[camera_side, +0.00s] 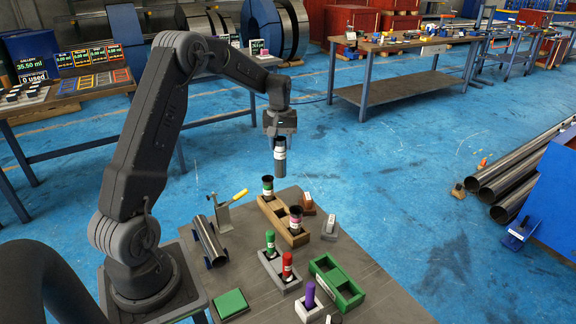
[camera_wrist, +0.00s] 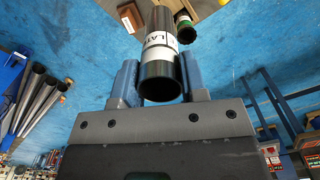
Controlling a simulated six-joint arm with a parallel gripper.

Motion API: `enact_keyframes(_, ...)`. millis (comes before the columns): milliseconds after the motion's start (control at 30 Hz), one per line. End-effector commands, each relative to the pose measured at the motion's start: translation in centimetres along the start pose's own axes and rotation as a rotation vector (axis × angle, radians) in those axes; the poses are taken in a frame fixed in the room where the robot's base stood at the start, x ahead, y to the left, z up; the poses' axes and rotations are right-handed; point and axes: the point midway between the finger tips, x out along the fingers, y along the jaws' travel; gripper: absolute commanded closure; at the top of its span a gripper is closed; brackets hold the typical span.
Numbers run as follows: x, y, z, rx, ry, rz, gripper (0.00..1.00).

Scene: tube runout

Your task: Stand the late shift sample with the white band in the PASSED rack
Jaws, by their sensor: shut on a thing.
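My gripper (camera_side: 280,136) is shut on a dark tube with a white band (camera_side: 280,156) and holds it roughly upright in the air above the far end of the table. In the wrist view the tube (camera_wrist: 160,82) sits between the two blue fingers, and its white band shows the letters "LAT". A wooden rack (camera_side: 283,224) stands below on the table, with a green-banded dark tube (camera_side: 267,187) at its far end and a pink-banded dark tube (camera_side: 295,219) at its near end. A green rack (camera_side: 351,299) with empty openings stands nearer. No rack's lettering is readable.
A grey rack (camera_side: 269,265) holds a green tube (camera_side: 270,241) and a red tube (camera_side: 287,265). A pale block holds a purple tube (camera_side: 310,294). Small sign blocks (camera_side: 329,228) stand beside the wooden rack. A metal cylinder (camera_side: 208,240) and a green pad (camera_side: 230,303) lie left.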

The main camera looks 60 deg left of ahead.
Motion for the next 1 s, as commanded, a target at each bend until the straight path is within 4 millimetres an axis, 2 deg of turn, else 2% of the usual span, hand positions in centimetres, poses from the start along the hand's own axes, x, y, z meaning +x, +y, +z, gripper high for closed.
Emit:
enact_keyframes(133, -3.0, 0.1, -0.1, 0.000, 0.007, 0.004, 1.00)
enact_keyframes(367, -2.8, 3.6, 3.8, 0.057, 0.002, 0.003, 1.00)
enact_keyframes(467, -2.7, 5.5, 6.2, 0.090, 0.003, 0.004, 1.00)
enact_keyframes(700, -2.7, 10.0, 14.1, 0.188, 0.002, 0.005, 1.00)
enact_keyframes(800, -2.7, 11.1, 16.9, 0.220, 0.002, 0.006, 1.00)
enact_keyframes(1000, -2.6, 12.3, 21.1, 0.266, 0.001, 0.007, 1.00)
